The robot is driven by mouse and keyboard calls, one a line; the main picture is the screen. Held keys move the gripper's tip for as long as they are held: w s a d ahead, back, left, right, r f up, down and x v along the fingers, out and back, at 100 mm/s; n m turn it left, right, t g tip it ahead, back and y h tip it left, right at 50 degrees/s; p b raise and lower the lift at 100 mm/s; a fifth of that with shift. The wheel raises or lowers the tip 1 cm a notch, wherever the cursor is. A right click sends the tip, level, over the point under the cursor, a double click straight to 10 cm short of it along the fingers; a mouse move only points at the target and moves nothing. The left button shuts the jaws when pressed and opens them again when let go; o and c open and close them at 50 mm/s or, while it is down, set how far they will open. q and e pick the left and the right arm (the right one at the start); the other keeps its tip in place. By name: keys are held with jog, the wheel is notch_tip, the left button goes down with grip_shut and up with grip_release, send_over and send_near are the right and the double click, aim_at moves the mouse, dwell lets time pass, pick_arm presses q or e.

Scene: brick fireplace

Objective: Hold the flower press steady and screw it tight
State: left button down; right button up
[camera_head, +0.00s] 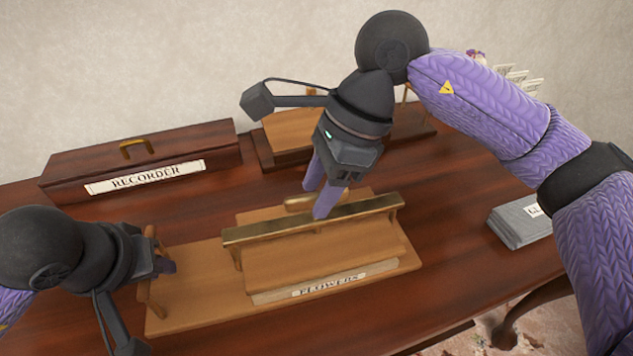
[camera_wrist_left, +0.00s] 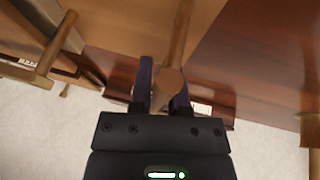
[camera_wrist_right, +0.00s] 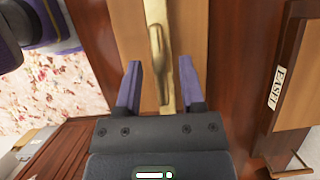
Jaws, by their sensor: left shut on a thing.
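The wooden flower press (camera_head: 310,262) lies on the desk, with a "FLOWERS" label (camera_head: 327,284) on its front edge and a brass bar (camera_head: 365,209) across its top. My left gripper (camera_head: 160,262) is shut on the wooden handle (camera_head: 157,295) at the press's left end; the left wrist view shows the handle (camera_wrist_left: 175,50) between its fingers. My right gripper (camera_head: 318,194) is open above the brass bar. The brass screw handle (camera_head: 300,203) lies between its fingers, also in the right wrist view (camera_wrist_right: 158,60), with visible gaps either side.
A dark "RECORDER" box (camera_head: 140,160) with a brass handle stands behind at the left. A wooden stand (camera_wrist_right: 303,75) labelled "EASEL" is behind the press. A grey stack (camera_head: 520,222) lies at the right desk edge. Bare desk shows right of the press.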

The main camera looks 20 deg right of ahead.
grip_shut()
